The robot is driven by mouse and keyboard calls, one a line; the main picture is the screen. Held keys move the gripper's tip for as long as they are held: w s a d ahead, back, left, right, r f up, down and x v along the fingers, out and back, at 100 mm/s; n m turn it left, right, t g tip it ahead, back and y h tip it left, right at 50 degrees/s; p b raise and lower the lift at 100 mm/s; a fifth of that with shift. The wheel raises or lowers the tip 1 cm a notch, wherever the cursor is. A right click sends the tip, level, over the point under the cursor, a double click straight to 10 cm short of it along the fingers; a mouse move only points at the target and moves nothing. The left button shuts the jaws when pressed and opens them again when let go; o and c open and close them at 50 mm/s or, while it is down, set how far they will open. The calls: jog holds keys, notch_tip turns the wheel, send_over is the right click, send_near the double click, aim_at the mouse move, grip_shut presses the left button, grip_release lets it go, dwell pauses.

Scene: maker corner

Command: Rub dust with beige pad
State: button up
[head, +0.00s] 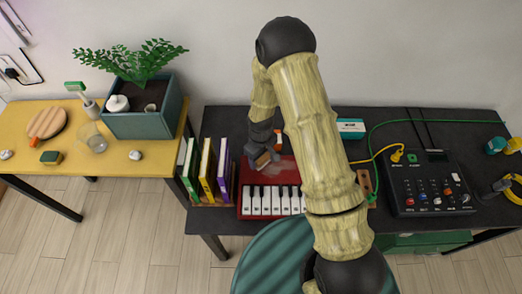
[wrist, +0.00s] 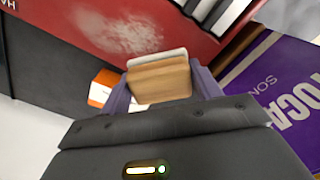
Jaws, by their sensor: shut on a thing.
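My gripper (wrist: 161,88) is shut on the beige pad (wrist: 160,78), a tan block with a pale layer along its far edge. In the head view the pad (head: 262,160) shows at the end of my gripper, over the upper left part of the red keyboard (head: 257,201). In the wrist view a pale, whitish patch of dust (wrist: 115,31) lies on the red panel of the keyboard (wrist: 185,52), just beyond the pad. The pad looks apart from the dust; whether it touches the panel I cannot tell.
Upright books (head: 207,168) stand close on the left; a purple one (wrist: 270,90) is near my gripper in the wrist view. An orange-and-white item (wrist: 104,88) lies behind. A black mixer (head: 430,185) with cables is at right. A yellow table (head: 110,165) holds a planter (head: 145,122).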

jog(key=shift+r+p, duration=0.9)
jog(key=shift+r, duration=0.8)
jog(key=shift+f, duration=0.1)
jog(key=b, duration=0.2)
jog(key=shift+w+f+b, duration=0.2)
jog(key=shift+f+b, duration=0.05)
jog(key=shift+b, duration=0.05)
jog(key=shift+d+f+b, duration=0.1)
jog(key=shift+f+b, duration=0.05)
jog(key=shift+b, duration=0.6)
jog(key=b, duration=0.3)
jog(key=shift+s, duration=0.35)
jog(key=shift+s+a+b, duration=0.2)
jog(key=shift+s+b, duration=0.05)
jog(key=shift+b, duration=0.8)
jog(key=shift+s+d+r, duration=0.1)
jog(key=shift+s+r, duration=0.05)
jog(key=shift+r, duration=0.2)
